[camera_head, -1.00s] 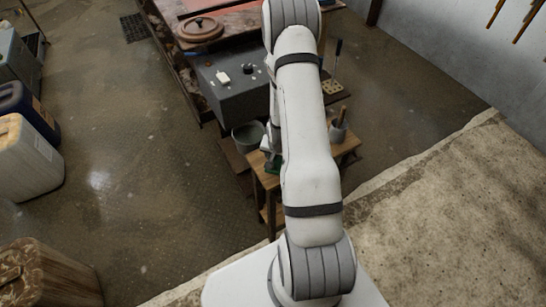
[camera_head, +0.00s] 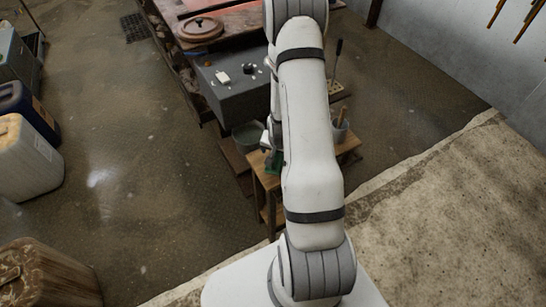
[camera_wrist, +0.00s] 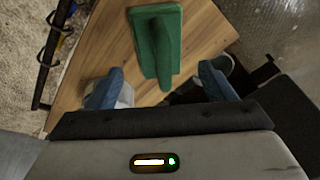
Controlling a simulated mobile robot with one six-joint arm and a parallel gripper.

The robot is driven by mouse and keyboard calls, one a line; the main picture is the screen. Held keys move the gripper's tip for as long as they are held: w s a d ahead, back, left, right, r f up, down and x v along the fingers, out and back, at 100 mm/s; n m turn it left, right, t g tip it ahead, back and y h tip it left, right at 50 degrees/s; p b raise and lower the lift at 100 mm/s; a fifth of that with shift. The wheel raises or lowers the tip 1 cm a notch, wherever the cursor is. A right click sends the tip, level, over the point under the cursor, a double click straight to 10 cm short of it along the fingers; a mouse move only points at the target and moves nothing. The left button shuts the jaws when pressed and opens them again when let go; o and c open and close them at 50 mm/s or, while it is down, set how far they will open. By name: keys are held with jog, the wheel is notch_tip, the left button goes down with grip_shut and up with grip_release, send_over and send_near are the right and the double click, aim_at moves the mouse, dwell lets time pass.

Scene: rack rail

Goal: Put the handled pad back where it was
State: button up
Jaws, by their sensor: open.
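The handled pad is green, with a flat plate and a raised handle (camera_wrist: 161,42). In the wrist view it is over the wooden tabletop (camera_wrist: 205,35), ahead of my gripper (camera_wrist: 160,86). My gripper's two blue fingers are apart, with nothing clasped between them. The handle's near end points toward the gap between the fingers. In the head view a small part of the green pad (camera_head: 274,163) shows beside my arm at the small wooden table (camera_head: 267,182); my arm hides the rest and my gripper's fingertips.
A grey bucket (camera_head: 248,136) stands left of the table. A cup with a wooden handle (camera_head: 340,131) is at the table's right. A grey box (camera_head: 238,96) stands behind. The floor at left is mostly open.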

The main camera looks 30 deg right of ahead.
jog(key=s+a+r+n+p, duration=0.1)
jog(key=s+a+r+n, duration=0.2)
jog(key=r, duration=0.9)
jog(key=s+a+r+n, duration=0.1)
jog(key=s+a+r, duration=0.3)
jog(key=r, duration=0.9)
jog(key=s+a+r+n+y, duration=0.1)
jog(key=s+a+r+n, duration=0.3)
jog(key=s+a+r, duration=0.5)
notch_tip(320, 180, up, 3)
jog(key=s, duration=0.2)
jog(key=shift+s+n, duration=0.3)
jog(key=shift+n, duration=0.1)
jog(key=shift+d+f, duration=0.1)
